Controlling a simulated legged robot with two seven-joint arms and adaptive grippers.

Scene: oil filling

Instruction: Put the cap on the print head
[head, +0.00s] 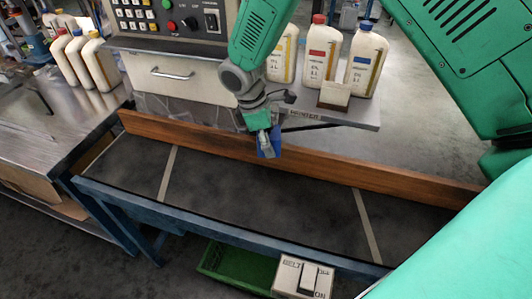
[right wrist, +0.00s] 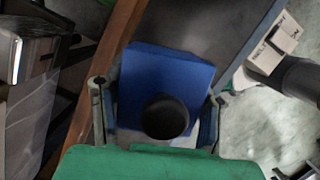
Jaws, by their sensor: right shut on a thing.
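My right gripper (head: 265,128) reaches down over the belt, near the wooden rail. It is shut on a blue boxy piece (head: 269,149), which looks like the cap. In the right wrist view my right gripper (right wrist: 158,108) has one finger on each side of this blue piece (right wrist: 165,70). A round black part (right wrist: 165,117) shows on its near face. The piece is held above the belt. I cannot clearly make out the print head; the printer body (head: 185,80) with its drawer stands behind the rail. My left gripper is not in view.
A wooden rail (head: 400,174) runs along the dark belt (head: 255,195). White bottles with a red cap (head: 318,60) and a blue cap (head: 366,62) stand on a shelf behind, beside a small beige box (head: 334,95). A belt switch box (head: 303,277) is in front.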

